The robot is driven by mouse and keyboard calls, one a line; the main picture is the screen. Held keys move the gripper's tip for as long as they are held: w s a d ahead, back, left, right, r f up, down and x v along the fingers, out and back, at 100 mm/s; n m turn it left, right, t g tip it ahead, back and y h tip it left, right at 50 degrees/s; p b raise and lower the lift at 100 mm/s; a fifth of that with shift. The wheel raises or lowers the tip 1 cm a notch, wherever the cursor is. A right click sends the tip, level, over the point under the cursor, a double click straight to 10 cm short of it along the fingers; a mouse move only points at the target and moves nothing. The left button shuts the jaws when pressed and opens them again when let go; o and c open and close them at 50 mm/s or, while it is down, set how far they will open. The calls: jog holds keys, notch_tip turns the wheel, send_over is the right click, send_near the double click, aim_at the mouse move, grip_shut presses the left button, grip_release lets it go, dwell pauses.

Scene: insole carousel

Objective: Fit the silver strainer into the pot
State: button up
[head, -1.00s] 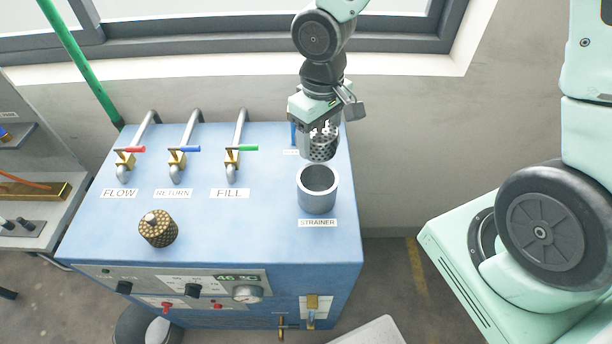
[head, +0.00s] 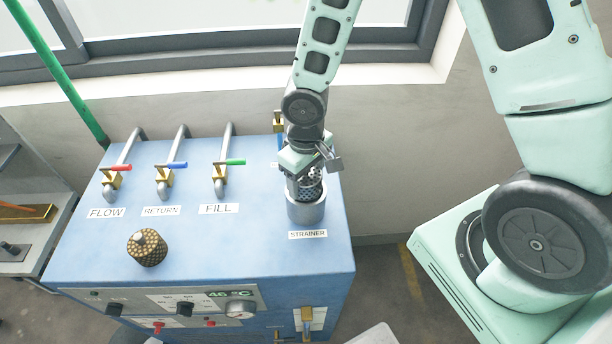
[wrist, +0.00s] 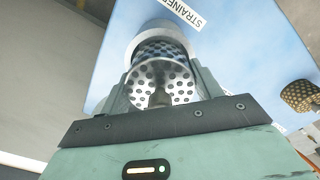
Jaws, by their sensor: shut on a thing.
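The silver strainer (head: 309,188) is a perforated metal cylinder. My gripper (head: 305,173) is shut on it from above. The pot (head: 306,212) is a grey open cylinder on the blue cabinet top, behind the STRAINER label. The strainer's lower end is at the pot's mouth and appears partly inside it; its upper part stands above the rim. In the wrist view the strainer (wrist: 163,82) shows between the fingers, with the pot (wrist: 160,32) beyond it. The strainer's bottom is hidden by the pot wall.
A brass-coloured perforated strainer (head: 147,248) stands on the cabinet top (head: 215,255) at the front left. Several pipes with red, blue and green handles (head: 222,170) rise at the back left. A window wall stands behind. The top's middle is clear.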

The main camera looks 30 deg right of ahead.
jog(key=shift+f+b, duration=0.4)
jog(key=shift+f, duration=0.1)
jog(key=shift+f, duration=0.1)
jog(key=o, duration=1.1)
jog(key=shift+c, duration=0.2)
notch_tip(320, 180, up, 13)
jog(key=shift+f+p, duration=0.1)
jog(key=shift+p, duration=0.55)
jog(key=s+a+r+n, duration=0.1)
jog(key=s+a+r, duration=0.2)
jog(key=s, duration=0.5)
jog(key=s+a+r+n, duration=0.2)
jog(key=s+r, duration=0.3)
jog(key=s, duration=0.4)
jog(key=shift+a+y, duration=0.4)
jog(key=shift+a, duration=0.3)
